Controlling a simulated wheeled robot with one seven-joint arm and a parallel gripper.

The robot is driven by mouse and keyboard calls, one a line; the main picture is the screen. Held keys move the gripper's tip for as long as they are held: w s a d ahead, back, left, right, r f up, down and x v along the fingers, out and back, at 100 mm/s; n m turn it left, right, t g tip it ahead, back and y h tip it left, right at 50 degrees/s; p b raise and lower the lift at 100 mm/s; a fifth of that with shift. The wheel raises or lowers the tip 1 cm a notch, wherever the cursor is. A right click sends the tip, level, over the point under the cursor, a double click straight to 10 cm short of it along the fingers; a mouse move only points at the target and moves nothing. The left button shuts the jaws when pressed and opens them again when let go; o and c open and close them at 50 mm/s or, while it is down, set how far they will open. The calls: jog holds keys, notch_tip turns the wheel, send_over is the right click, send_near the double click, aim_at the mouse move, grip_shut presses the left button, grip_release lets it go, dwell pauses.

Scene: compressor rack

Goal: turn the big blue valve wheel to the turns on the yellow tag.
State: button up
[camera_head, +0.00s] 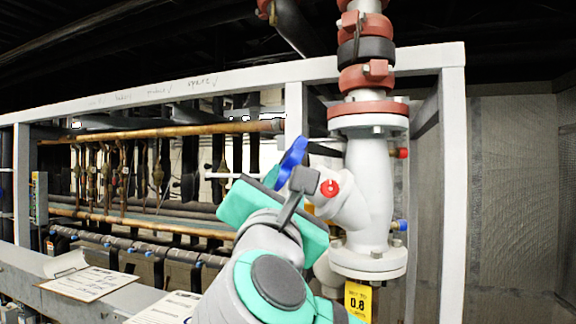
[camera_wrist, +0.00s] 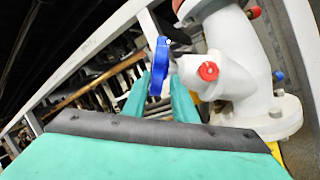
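The blue valve wheel (camera_head: 292,161) shows nearly edge-on, left of the white valve body (camera_head: 370,185). It also shows in the wrist view (camera_wrist: 160,62), with its lower rim between my two teal fingers. My gripper (camera_wrist: 160,78) is open, one finger on each side of the rim; small gaps seem to remain, but contact is hard to judge. In the head view my teal gripper body and wrist cover the fingers and the wheel's lower part. The yellow tag (camera_head: 358,301) hangs below the lower flange and reads 0.8; its smaller lettering is blurred.
A red round cap (camera_head: 330,188) sits on the valve body close beside the wheel. A pale frame post (camera_head: 453,190) stands to the right. A rack with copper-coloured pipes (camera_head: 160,131) lies behind at left. Printed sheets (camera_head: 88,283) lie on the lower left ledge.

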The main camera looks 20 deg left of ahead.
aim_at(287, 164)
jog(key=shift+w+a+r, duration=0.2)
jog(key=shift+w+r, duration=0.05)
jog(key=shift+w, duration=0.2)
jog(key=x, duration=0.8)
jog(key=shift+c, duration=0.6)
jog(key=shift+a, duration=0.1)
grip_shut()
